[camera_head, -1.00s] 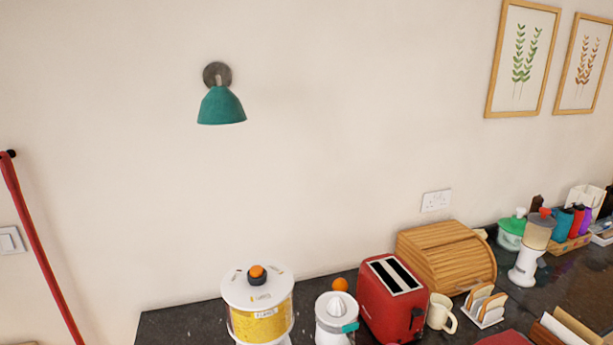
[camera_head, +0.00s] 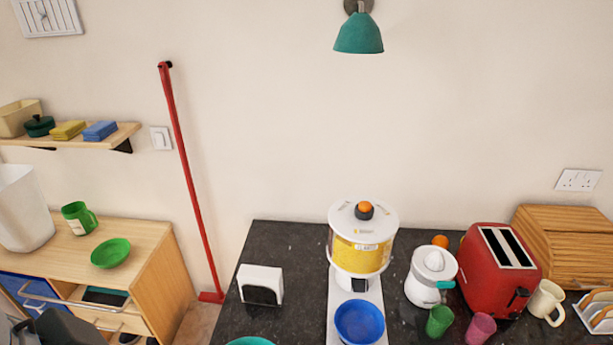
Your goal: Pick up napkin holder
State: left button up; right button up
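A white holder with a dark front opening, which looks like the napkin holder (camera_head: 261,273), stands upright on the left part of the dark granite counter. Nothing touches it. A dark grey part at the bottom left corner looks like my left gripper (camera_head: 68,328), well to the left of the holder and apart from it. Its fingers cannot be made out. My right gripper is not in view.
A yellow-and-white dispenser (camera_head: 361,248) with a blue bowl (camera_head: 359,322) stands right of the holder. Further right are a juicer (camera_head: 431,275), cups and a red toaster (camera_head: 497,275). A red pole (camera_head: 190,180) leans left of the counter. Counter around the holder is clear.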

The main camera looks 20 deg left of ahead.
aim_at(262, 285)
jog(key=u, duration=1.05)
